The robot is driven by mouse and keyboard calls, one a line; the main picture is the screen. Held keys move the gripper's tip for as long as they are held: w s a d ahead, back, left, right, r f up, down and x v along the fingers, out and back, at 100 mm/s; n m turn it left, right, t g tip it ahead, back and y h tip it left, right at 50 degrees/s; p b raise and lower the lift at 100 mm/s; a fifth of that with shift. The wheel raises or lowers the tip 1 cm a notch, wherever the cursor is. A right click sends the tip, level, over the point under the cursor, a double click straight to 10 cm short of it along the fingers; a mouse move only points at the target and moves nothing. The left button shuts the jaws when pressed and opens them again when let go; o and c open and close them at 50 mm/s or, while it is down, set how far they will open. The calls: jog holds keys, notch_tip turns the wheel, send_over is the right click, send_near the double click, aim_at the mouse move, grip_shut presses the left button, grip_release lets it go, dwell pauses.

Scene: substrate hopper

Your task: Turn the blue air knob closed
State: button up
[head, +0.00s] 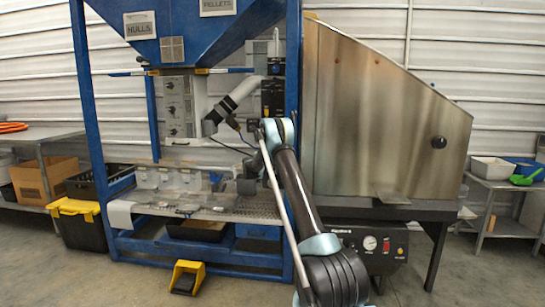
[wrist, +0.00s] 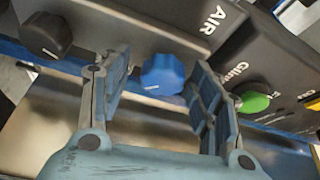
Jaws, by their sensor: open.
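The blue air knob (wrist: 162,74) shows in the wrist view on a grey panel, below the printed word AIR. A pale line marks its face. My gripper (wrist: 159,66) is open, with one finger left of the knob and one right of it. The knob appears between the fingertips; a gap shows on the left, and I cannot tell whether the right finger touches it. In the head view my arm (head: 285,170) reaches toward the blue-framed hopper (head: 190,30), and its end is mostly hidden. I cannot make out the air knob there.
In the wrist view a black knob (wrist: 46,35) sits left of the gripper, and a green knob (wrist: 254,102) sits close to the right finger. A steel hood (head: 385,115) stands right of the hopper. A yellow pedal (head: 187,277) lies on the floor.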

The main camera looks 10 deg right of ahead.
jog(key=v, duration=1)
jog(key=shift+s, duration=0.3)
jog(key=shift+a+f, duration=0.1)
jog(key=shift+a, duration=0.05)
